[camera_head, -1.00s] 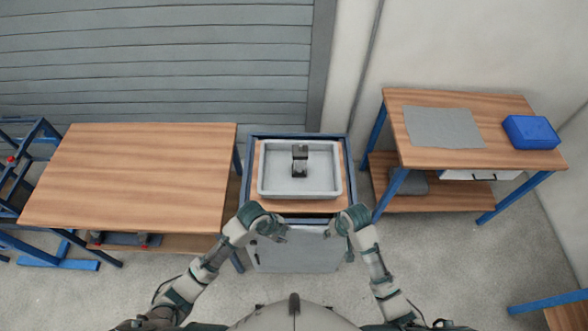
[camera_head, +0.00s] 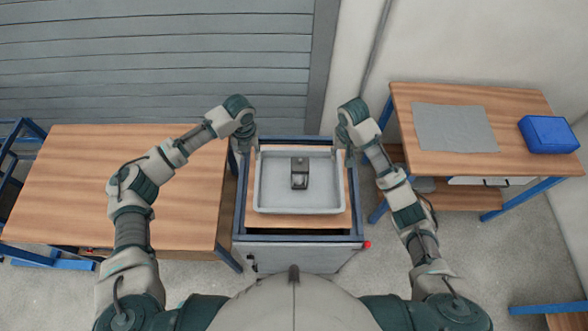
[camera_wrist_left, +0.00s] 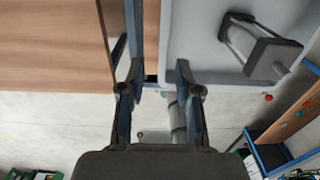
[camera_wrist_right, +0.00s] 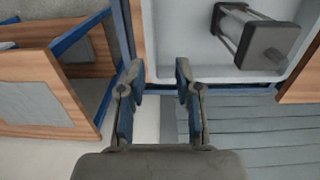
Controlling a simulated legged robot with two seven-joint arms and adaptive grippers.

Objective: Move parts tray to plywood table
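The parts tray (camera_head: 262,190) is a shallow grey tray on a blue-framed cart (camera_head: 300,243) in the middle of the head view. A dark metal part (camera_head: 300,173) lies in it; it also shows in the left wrist view (camera_wrist_left: 258,45) and right wrist view (camera_wrist_right: 258,38). My left gripper (camera_head: 247,148) is open at the tray's left side, near its far corner. My right gripper (camera_head: 346,150) is open at the right side, near the far corner. Neither visibly grips the rim. A bare wood-topped table (camera_head: 75,185) stands left of the cart.
Another wood-topped table (camera_head: 455,175) stands at the right, with a grey sheet (camera_head: 455,128) and a blue box (camera_head: 548,134) on it. A grey shutter (camera_head: 150,60) and a wall are behind. A red knob (camera_head: 367,244) sticks out at the cart's right.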

